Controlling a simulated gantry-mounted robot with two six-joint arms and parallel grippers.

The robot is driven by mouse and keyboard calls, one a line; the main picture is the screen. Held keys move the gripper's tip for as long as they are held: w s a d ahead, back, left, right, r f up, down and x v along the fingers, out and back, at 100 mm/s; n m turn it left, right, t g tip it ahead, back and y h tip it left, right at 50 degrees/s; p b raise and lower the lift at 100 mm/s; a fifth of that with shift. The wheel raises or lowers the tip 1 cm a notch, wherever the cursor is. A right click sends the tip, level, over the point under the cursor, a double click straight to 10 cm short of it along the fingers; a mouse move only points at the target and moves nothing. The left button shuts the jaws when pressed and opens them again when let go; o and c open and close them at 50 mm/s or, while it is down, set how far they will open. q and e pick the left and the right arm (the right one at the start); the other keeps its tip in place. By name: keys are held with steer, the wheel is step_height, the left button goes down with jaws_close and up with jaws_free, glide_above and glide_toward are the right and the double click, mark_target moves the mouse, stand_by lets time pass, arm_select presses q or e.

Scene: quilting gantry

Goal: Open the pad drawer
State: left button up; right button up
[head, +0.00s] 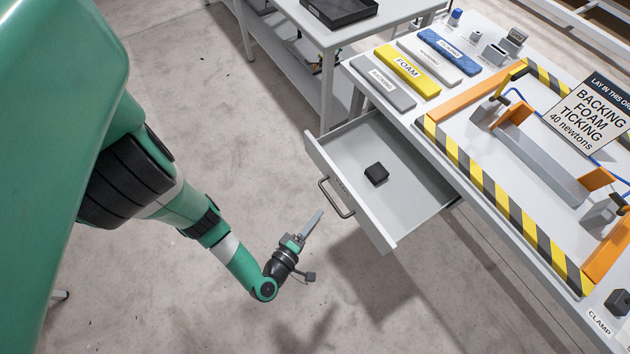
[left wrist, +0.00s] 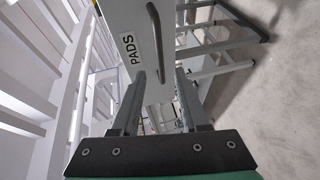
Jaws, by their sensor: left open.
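The pad drawer (head: 408,185) stands pulled out from under the worktable in the head view, with a small black pad (head: 376,173) lying inside it. Its dark bar handle (head: 335,198) is on the drawer's front face. In the left wrist view the drawer front (left wrist: 130,50) carries the label PADS, and the handle (left wrist: 158,45) shows beside the label. My left gripper (head: 314,228) is in front of the drawer, apart from the handle and empty. Its two fingers show spread in the left wrist view (left wrist: 158,90). My right gripper is not in view.
The worktable bears a striped hazard frame (head: 500,205), labelled pads such as the yellow FOAM (head: 407,70), and a sign (head: 597,115). A side table (head: 355,30) with a black tray (head: 338,10) stands behind. The floor around my left arm is clear.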

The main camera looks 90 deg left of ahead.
arm_select(q)
steer(key=shift+v, duration=1.45)
